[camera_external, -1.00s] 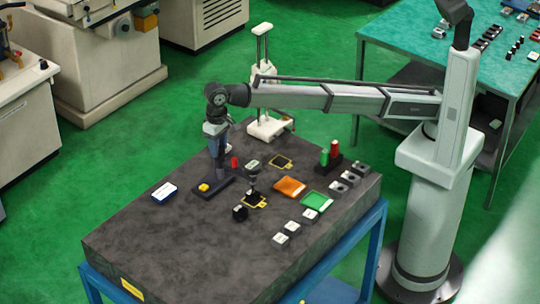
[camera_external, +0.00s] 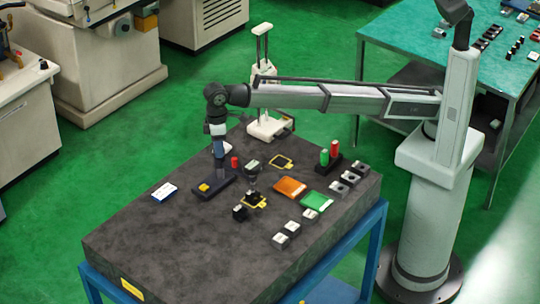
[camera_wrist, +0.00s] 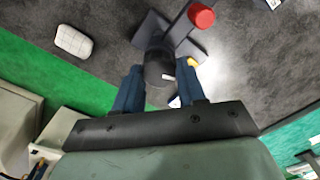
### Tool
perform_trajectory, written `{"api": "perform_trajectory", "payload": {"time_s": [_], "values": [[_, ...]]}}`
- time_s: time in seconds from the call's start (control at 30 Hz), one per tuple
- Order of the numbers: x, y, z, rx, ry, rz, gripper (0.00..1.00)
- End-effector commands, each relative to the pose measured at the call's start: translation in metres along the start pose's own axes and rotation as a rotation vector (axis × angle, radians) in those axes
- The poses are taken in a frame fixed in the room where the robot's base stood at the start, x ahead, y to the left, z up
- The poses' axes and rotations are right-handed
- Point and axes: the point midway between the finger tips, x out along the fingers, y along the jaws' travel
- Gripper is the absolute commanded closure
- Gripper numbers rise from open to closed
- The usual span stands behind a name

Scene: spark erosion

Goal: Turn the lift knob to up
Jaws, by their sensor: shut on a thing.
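The lift knob (camera_wrist: 158,68) is a dark round cylinder with a small white mark on its face, in the wrist view. My gripper (camera_wrist: 160,84) has its two blue fingers on either side of it, shut on it. In the external view my gripper (camera_external: 220,168) points down at the dark control box (camera_external: 222,186), and the knob is hidden there. A yellow button (camera_external: 204,188) sits on the box, and a red cap (camera_external: 235,162) stands near its far end. The up marking cannot be read.
A white and blue box (camera_external: 164,191) lies left of the control box. A dark round piece (camera_external: 252,180) and black blocks (camera_external: 240,212) lie to its right, with orange (camera_external: 290,187) and green (camera_external: 316,201) trays beyond. A white stand (camera_external: 268,128) is behind. The table's front left is clear.

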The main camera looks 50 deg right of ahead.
Motion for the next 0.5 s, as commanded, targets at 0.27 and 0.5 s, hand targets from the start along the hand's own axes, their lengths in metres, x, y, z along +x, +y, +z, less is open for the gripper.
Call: {"api": "perform_trajectory", "payload": {"time_s": [0.27, 0.5], "values": [[0.0001, -0.0005, 0.0001, -0.262, 0.000, 0.000, 0.91], [0.0001, -0.0009, 0.0003, -0.489, 0.000, 0.000, 0.91]]}}
